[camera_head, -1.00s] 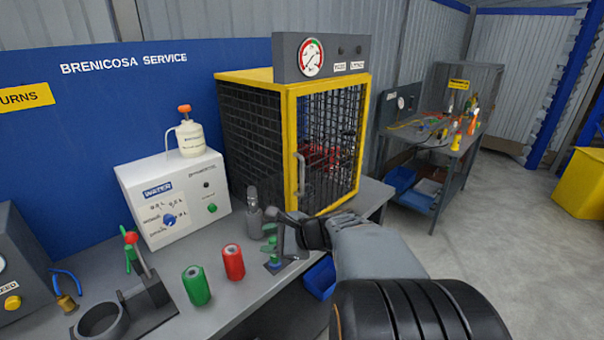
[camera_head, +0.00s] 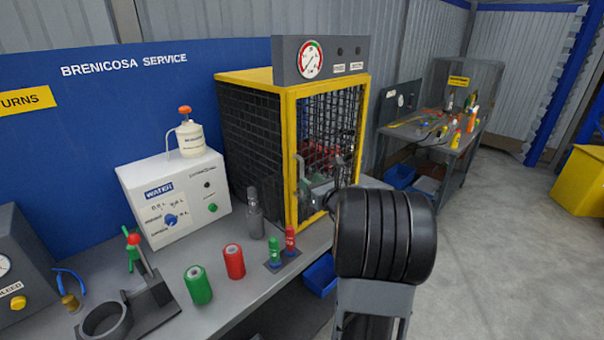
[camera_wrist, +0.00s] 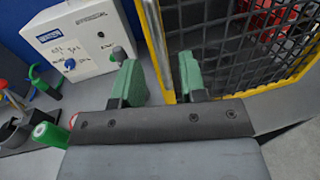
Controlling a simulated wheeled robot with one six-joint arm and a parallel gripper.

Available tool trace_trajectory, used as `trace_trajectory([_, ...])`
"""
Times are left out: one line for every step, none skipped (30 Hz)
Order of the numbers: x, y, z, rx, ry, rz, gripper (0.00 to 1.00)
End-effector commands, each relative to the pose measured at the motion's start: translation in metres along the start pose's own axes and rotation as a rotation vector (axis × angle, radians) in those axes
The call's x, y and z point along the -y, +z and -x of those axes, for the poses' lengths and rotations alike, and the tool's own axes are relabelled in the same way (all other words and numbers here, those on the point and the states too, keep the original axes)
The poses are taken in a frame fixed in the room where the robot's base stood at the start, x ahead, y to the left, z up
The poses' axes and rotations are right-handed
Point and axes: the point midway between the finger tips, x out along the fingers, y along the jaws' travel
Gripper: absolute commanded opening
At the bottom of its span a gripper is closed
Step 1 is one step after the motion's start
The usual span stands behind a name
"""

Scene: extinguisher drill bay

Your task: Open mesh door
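The mesh door (camera_head: 330,118) is the yellow-framed black mesh front of a cage on the bench, and it looks closed. Its grey vertical bar handle (camera_head: 300,168) is on the left side of the frame. My gripper (camera_head: 312,192) is in front of the door, close to the handle's lower end; I cannot tell whether it touches. The door's mesh (camera_wrist: 235,45) and yellow edge (camera_wrist: 156,45) lie just beyond the fingers. Part of the lower door is hidden by my arm.
A grey bottle (camera_head: 254,215), red and green small fittings (camera_head: 274,250), a red cylinder (camera_head: 234,262) and a green cylinder (camera_head: 197,285) stand left of my arm. A white water box (camera_head: 175,198) is behind them. Open floor (camera_head: 500,260) lies to the right.

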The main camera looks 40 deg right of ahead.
Motion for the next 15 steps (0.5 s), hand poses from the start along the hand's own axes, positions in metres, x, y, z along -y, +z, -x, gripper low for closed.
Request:
trace_trajectory([-0.001,0.002,-0.01,-0.001,0.004,0.0,0.39])
trace_trajectory([-0.001,0.001,-0.014,-0.001,0.003,-0.001,0.39])
trace_trajectory([-0.001,0.002,-0.02,0.0,0.003,-0.001,0.39])
trace_trajectory([-0.001,0.001,-0.024,-0.001,0.003,-0.001,0.39])
trace_trajectory([-0.001,0.001,-0.028,-0.002,0.003,0.0,0.39])
trace_trajectory([0.0,0.001,-0.033,-0.001,0.002,0.001,0.39])
trace_trajectory([-0.001,0.001,-0.036,-0.001,0.002,0.0,0.39])
trace_trajectory([-0.001,0.001,-0.039,-0.001,0.002,0.001,0.39])
trace_trajectory([-0.001,0.001,-0.042,0.0,0.002,0.001,0.39])
trace_trajectory([0.0,0.001,-0.044,0.0,0.002,0.001,0.39])
trace_trajectory([0.0,0.001,-0.045,0.0,0.002,0.001,0.39])
trace_trajectory([0.0,0.001,-0.047,0.0,0.002,0.001,0.39])
trace_trajectory([0.0,0.0,-0.048,0.0,0.001,0.001,0.39])
trace_trajectory([0.0,0.0,-0.049,0.0,0.001,0.001,0.39])
trace_trajectory([0.0,0.0,-0.05,0.0,0.001,0.001,0.39])
